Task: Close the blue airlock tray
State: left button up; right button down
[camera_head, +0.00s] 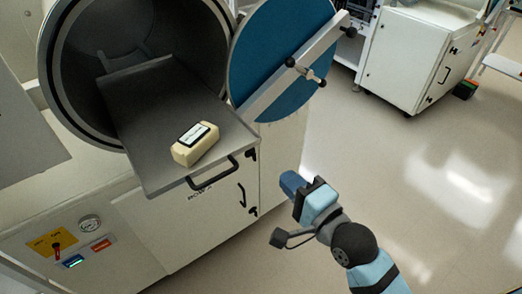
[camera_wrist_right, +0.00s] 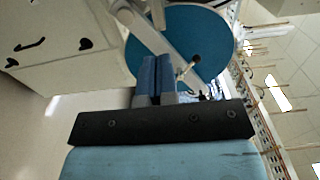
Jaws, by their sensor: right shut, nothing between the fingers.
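The airlock tray (camera_head: 160,95) is grey, not blue, and sticks out of the round airlock opening in the head view. A dark bar handle (camera_head: 213,177) is on its front edge. The blue round airlock door (camera_head: 275,50) stands swung open to the right of the opening; it also shows in the wrist view (camera_wrist_right: 200,30). My right gripper (camera_head: 291,183) is to the right of the tray handle, apart from it. Its blue fingers are shut and empty, as the wrist view shows (camera_wrist_right: 156,78). My left gripper is not in view.
A cream box with a dark-framed label (camera_head: 195,145) lies on the tray near its front. The door carries a pale bar with a clamp handle (camera_head: 306,72). White cabinets (camera_head: 410,55) stand at the back right. The floor (camera_head: 440,180) on the right is clear.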

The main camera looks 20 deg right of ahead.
aim_at(253, 144)
jog(key=x, duration=1)
jog(key=shift+w, duration=0.2)
jog(key=shift+w+a+f, duration=0.1)
jog(key=shift+w+a, duration=0.05)
jog(key=shift+w, duration=0.1)
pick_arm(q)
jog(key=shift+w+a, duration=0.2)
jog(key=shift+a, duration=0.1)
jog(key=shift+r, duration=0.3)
pick_arm(e)
jog(key=shift+w, duration=0.1)
